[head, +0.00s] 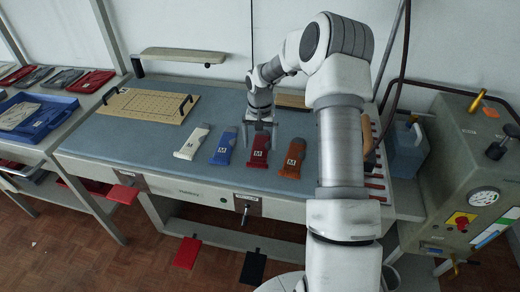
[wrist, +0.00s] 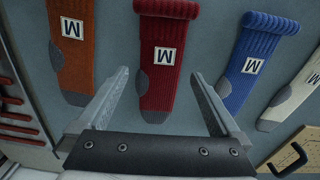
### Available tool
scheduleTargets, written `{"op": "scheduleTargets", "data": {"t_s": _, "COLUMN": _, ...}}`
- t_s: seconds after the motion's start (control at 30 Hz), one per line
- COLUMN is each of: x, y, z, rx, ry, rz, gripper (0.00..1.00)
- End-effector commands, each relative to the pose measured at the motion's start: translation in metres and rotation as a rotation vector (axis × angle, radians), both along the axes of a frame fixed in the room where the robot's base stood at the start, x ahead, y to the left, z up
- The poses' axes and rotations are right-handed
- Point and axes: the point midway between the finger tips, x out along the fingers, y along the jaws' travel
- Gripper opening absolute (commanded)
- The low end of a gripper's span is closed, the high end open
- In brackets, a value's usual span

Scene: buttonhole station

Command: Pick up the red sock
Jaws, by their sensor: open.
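The red sock (head: 258,157) lies flat on the blue-grey table top (head: 330,160), with a white M label, a ribbed cuff and grey heel and toe patches. It also shows in the wrist view (wrist: 165,75), its grey toe end nearest my gripper's base. My gripper (head: 260,137) is open and empty over the far, toe end of the red sock. In the wrist view its two fingers (wrist: 160,78) stand apart on either side of the sock, not visibly touching it. How high the fingertips are above the cloth is hard to tell.
A blue sock (head: 222,148) and a white sock (head: 192,142) lie left of the red one, an orange sock (head: 292,158) right. A perforated board (head: 150,105) lies at the back left. A control box (head: 465,150) stands right. A blue tray (head: 62,105) sits left.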

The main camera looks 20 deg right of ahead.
Motion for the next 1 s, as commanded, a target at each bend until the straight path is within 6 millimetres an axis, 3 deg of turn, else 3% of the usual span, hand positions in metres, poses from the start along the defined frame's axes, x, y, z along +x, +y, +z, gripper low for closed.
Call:
{"op": "scheduleTargets", "data": {"t_s": 0.1, "x": 0.0003, "y": -0.0001, "z": -0.0101, "rx": 0.000, "ry": -0.001, "rz": 0.001, "gripper": 1.00}}
{"op": "scheduleTargets", "data": {"t_s": 0.3, "x": 0.0003, "y": -0.0002, "z": -0.0102, "rx": -0.001, "ry": -0.002, "rz": 0.001, "gripper": 0.98}}
{"op": "scheduleTargets", "data": {"t_s": 0.67, "x": 0.0003, "y": -0.0002, "z": -0.0100, "rx": 0.000, "ry": -0.001, "rz": 0.001, "gripper": 0.34}}
{"op": "scheduleTargets", "data": {"t_s": 1.0, "x": 0.0007, "y": -0.0004, "z": -0.0052, "rx": -0.001, "ry": -0.003, "rz": 0.000, "gripper": 0.34}}
